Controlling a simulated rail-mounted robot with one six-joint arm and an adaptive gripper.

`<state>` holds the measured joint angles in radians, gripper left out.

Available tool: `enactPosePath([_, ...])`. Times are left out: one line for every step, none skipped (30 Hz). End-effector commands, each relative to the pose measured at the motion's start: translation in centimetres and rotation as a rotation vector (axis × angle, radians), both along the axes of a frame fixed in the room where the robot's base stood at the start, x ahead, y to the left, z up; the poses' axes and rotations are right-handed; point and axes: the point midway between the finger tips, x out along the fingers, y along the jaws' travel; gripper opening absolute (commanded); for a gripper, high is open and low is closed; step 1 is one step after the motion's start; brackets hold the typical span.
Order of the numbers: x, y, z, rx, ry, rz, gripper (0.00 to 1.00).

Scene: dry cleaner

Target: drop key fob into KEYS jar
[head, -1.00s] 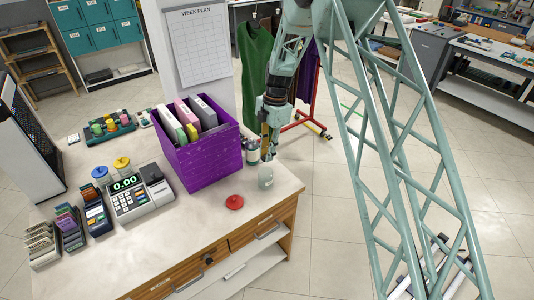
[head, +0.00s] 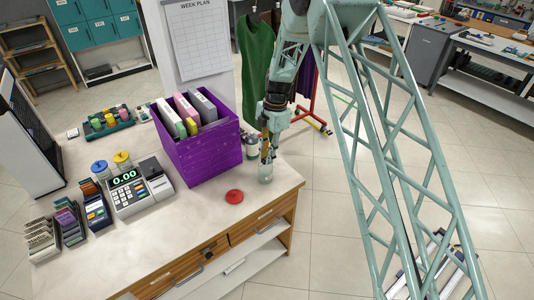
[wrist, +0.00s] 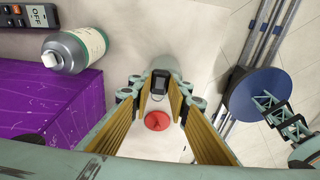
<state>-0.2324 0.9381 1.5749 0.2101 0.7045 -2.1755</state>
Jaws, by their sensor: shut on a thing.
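The glass jar (head: 265,174) stands near the counter's right end; no label on it is readable. In the wrist view its pale greenish body (wrist: 172,62) shows just behind the fingertips. My gripper (wrist: 160,88) points down, with its yellow-padded fingers shut on the dark key fob (wrist: 159,80). The fob overlaps the jar in the wrist view. In the head view my gripper (head: 266,152) is right over the jar, close to its top. The fob is too small to make out there, and I cannot tell whether it is inside the rim.
A red lid (head: 234,196) lies flat on the counter (head: 170,235) near the jar. A purple box (head: 205,158) of folders stands to the left, with spray cans (head: 251,145) behind the jar. A cash register (head: 140,190) is further left. The counter's front is clear.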

Motion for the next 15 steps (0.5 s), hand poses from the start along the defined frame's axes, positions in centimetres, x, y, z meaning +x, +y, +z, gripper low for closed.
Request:
enactPosePath([-0.01,0.0,-0.33,0.0,0.0,0.0,0.09])
enactPosePath([-0.01,0.0,-0.46,0.0,0.0,0.0,0.09])
enactPosePath([0.0,0.0,-0.61,0.0,0.0,0.0,0.09])
enactPosePath([0.0,0.0,-0.7,0.0,0.0,0.0,0.09])
enactPosePath([0.01,0.0,-0.77,0.0,0.0,0.0,0.09])
enactPosePath([0.02,-0.01,-0.84,0.0,0.0,0.0,0.09])
enactPosePath([0.02,0.01,-0.88,0.001,-0.001,0.0,0.09])
enactPosePath([0.02,0.0,-0.9,0.001,-0.001,0.0,0.09])
enactPosePath([0.04,0.0,-0.93,0.0,-0.001,0.0,0.09])
enactPosePath([0.03,0.0,-0.94,0.0,-0.001,0.0,0.09])
enactPosePath([0.03,0.0,-0.94,0.0,-0.001,0.0,0.09])
enactPosePath([0.03,0.0,-0.94,0.0,-0.001,0.0,0.09])
enactPosePath([0.04,0.0,-0.93,0.0,-0.001,0.0,0.09])
enactPosePath([0.03,0.01,-0.93,0.0,-0.001,0.0,0.09])
enactPosePath([0.03,0.01,-0.93,0.0,-0.001,0.0,0.09])
